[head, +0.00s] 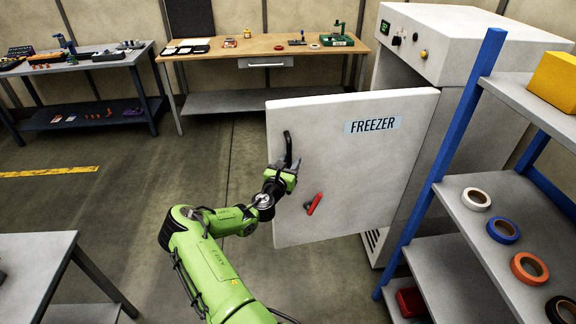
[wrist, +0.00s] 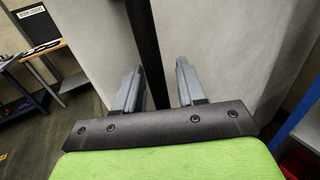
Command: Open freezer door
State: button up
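The white freezer door (head: 365,180), labelled FREEZER, stands swung out from the white freezer (head: 455,50) in the head view. A black vertical handle (head: 288,148) is near its left edge, and a red lever (head: 314,204) sits lower on its face. My gripper (head: 287,168) is at the lower part of the black handle. In the wrist view the black handle (wrist: 147,45) runs between my two grey fingers, which are apart. It is close to the left finger, with a clear gap to the right one. The fingertips face the door's pale surface.
A shelf rack (head: 470,225) with blue posts and tape rolls stands at the right, close to the freezer. A wooden-topped workbench (head: 275,48) is behind the door, and a grey table (head: 35,262) is at the lower left. Floor left of the door is clear.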

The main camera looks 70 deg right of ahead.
jog(key=a+b, duration=0.2)
jog(key=a, duration=1.3)
jog(key=shift+s+a, duration=0.35)
jog(key=shift+s, duration=0.05)
